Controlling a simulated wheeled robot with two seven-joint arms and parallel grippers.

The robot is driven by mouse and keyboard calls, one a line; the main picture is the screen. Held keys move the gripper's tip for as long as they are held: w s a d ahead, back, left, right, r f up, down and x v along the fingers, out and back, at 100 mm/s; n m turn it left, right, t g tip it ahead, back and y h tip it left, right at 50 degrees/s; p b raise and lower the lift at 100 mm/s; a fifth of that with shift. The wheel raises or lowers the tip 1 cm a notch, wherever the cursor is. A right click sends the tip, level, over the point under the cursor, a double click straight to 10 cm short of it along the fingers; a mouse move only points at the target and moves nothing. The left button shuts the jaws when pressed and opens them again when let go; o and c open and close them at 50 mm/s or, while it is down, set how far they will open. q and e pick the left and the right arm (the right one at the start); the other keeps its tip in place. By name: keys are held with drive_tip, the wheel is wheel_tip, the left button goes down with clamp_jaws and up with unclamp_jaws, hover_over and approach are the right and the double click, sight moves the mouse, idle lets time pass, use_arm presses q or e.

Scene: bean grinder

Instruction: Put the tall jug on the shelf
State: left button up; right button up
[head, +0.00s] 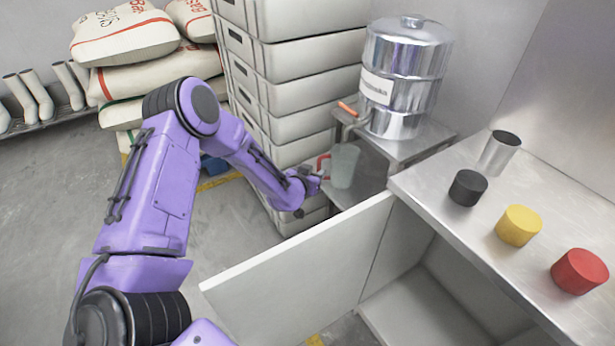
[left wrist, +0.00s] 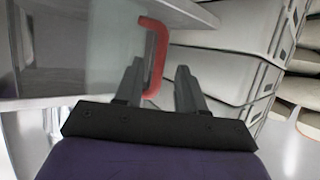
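The tall jug (head: 344,165) is pale and see-through with a red handle (head: 323,163). It looks upright, at the lower level (head: 365,190) of the metal stand under the steel urn. In the left wrist view the jug (left wrist: 75,60) fills the left side, and its red handle (left wrist: 157,50) reaches down between my fingers. My left gripper (head: 318,178) is at the handle. Its fingers (left wrist: 160,84) are apart, with a gap on the right side of the handle. Whether one finger touches the handle is unclear. My right gripper is out of view.
The steel urn (head: 405,65) stands on the stand's top, its tap towards the jug. Stacked crates (head: 285,100) rise behind my left gripper. An open cabinet door (head: 300,270) is in front. The counter (head: 450,220) holds a metal cup (head: 499,153) and black, yellow and red cylinders.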

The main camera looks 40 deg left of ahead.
use_arm(q)
drive_tip(key=v, duration=0.9)
drive_tip(key=shift+s+p, duration=0.3)
drive_tip(key=shift+r, duration=0.1)
